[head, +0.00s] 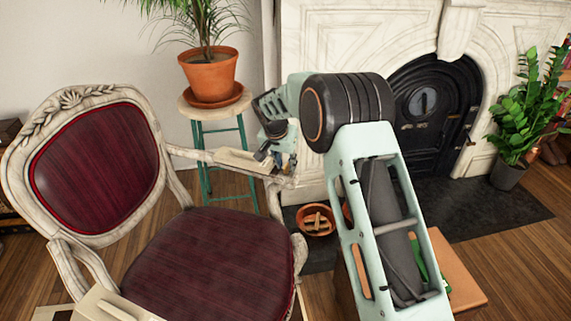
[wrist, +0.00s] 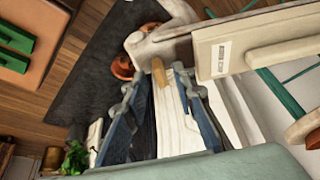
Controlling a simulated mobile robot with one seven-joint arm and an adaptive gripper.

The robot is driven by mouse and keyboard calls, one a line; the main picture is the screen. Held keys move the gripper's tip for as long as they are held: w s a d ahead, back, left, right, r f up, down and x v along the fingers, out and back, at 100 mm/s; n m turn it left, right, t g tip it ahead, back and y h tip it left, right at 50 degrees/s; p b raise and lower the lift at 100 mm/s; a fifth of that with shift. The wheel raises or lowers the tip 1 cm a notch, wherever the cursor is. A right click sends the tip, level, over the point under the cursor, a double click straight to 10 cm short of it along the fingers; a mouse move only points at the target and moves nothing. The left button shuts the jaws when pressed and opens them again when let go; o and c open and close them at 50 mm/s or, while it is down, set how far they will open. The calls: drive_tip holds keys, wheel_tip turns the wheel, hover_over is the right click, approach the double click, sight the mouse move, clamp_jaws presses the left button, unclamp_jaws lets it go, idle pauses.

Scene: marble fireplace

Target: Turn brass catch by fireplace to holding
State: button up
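My gripper (head: 270,160) is beside the front end of a cream board (head: 238,161) by the chair's armrest. In the wrist view its fingers (wrist: 160,76) are spread apart. A small brown-gold piece (wrist: 158,72) shows between the fingertips and looks clear of both. It may be the brass catch, but I cannot tell for sure. The cream board, with a small label, also shows large in the wrist view (wrist: 225,48), beside the right finger. In the head view the catch cannot be made out near my gripper. The marble fireplace (head: 340,25) with its black insert (head: 425,105) stands behind.
A carved chair (head: 215,262) with a dark red seat fills the left. A potted palm (head: 209,75) stands on a green-legged stool (head: 200,112). A bowl (head: 317,220) sits on the dark hearth (head: 490,208). A leafy plant (head: 512,170) is at right.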

clamp_jaws()
drive_tip(key=shift+n, duration=0.3)
drive_tip(key=n+p, duration=0.1)
drive_tip(key=n, duration=0.1)
drive_tip(key=n+y+p, duration=0.1)
drive_tip(key=shift+d+r+n+y, duration=0.2)
drive_tip(key=shift+n+y, duration=0.1)
drive_tip(key=shift+n, duration=0.1)
drive_tip(key=n+y+p, duration=0.1)
drive_tip(key=n+p, duration=0.1)
drive_tip(key=n, duration=0.2)
drive_tip(key=shift+d+y+p, duration=0.1)
drive_tip(key=shift+y+p, duration=0.25)
drive_tip(key=shift+y, duration=0.05)
drive_tip(key=n, duration=0.2)
drive_tip(key=n+g+y+p, duration=0.1)
drive_tip(key=n, duration=0.2)
drive_tip(key=shift+w+d+f+p, duration=0.1)
drive_tip(key=shift+f+p, duration=0.05)
drive_tip(key=shift+p, duration=0.15)
drive_tip(key=shift+w+n+g+y, duration=0.1)
drive_tip(key=shift+n+g+y, duration=0.3)
drive_tip(key=shift+n, duration=0.75)
drive_tip(key=shift+n+g+y, duration=0.2)
drive_tip(key=shift+n+g, duration=0.4)
drive_tip(key=shift+n, duration=0.55)
